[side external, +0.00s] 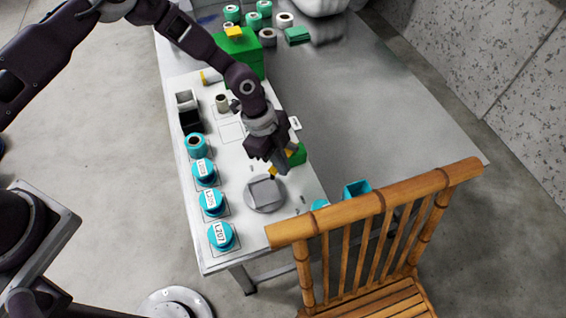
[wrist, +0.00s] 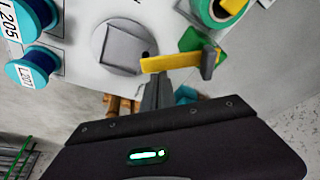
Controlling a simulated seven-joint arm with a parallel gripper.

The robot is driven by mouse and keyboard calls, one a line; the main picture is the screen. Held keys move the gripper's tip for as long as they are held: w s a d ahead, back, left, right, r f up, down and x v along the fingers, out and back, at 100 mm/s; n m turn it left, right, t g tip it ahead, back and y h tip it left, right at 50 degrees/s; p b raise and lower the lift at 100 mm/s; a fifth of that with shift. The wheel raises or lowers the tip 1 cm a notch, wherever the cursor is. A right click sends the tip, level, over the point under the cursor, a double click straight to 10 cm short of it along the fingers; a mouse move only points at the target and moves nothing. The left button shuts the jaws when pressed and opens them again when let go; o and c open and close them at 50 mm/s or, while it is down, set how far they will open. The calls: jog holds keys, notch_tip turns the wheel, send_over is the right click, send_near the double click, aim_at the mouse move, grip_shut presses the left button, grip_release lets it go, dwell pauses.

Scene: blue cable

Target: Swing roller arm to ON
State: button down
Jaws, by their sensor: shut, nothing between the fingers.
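The yellow arm (wrist: 178,61) with a dark grey end piece (wrist: 209,62) lies across a green block (wrist: 197,40) in the wrist view; I take it to be the roller arm. In the side view only a small yellow tip (side external: 273,172) and part of the green block (side external: 297,156) show beside my gripper (side external: 277,163). My gripper (wrist: 156,84) is shut and empty, its fingertips close to the yellow arm's left part. I cannot tell whether they touch it. No ON mark is readable.
A round grey plate with a square on it (side external: 264,194) lies beside the gripper. Labelled teal spools (side external: 213,203) line the table's left edge. A green box (side external: 238,52) stands at the back, and a wooden chair (side external: 375,240) at the front. The table's right side (side external: 380,110) is clear.

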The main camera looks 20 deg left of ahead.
dwell(0.4)
jog(key=d, duration=0.4)
jog(key=shift+s+d+r, duration=0.1)
jog(key=shift+s, duration=0.2)
jog(key=v, duration=0.9)
jog(key=shift+a+r, duration=0.3)
jog(key=shift+r, duration=0.05)
jog(key=shift+w, duration=0.1)
jog(key=s+a+r+n+t+y, duration=0.2)
jog(key=s+a+r+n, duration=0.25)
jog(key=a+r, duration=0.55)
jog(key=s+a+r+n+t+y, duration=0.2)
jog(key=s+a+r+n, duration=0.25)
jog(key=a+r, duration=0.6)
jog(key=s+a+r+n+t, duration=0.1)
jog(key=s+r+n, duration=0.2)
jog(key=s+n, duration=0.2)
jog(key=s+a+r+n, duration=0.2)
jog(key=s+r+n, duration=0.1)
jog(key=s, duration=0.7)
jog(key=shift+s+a+r+n+t, duration=0.25)
jog(key=shift+r+n+t, duration=0.15)
jog(key=shift+n, duration=0.5)
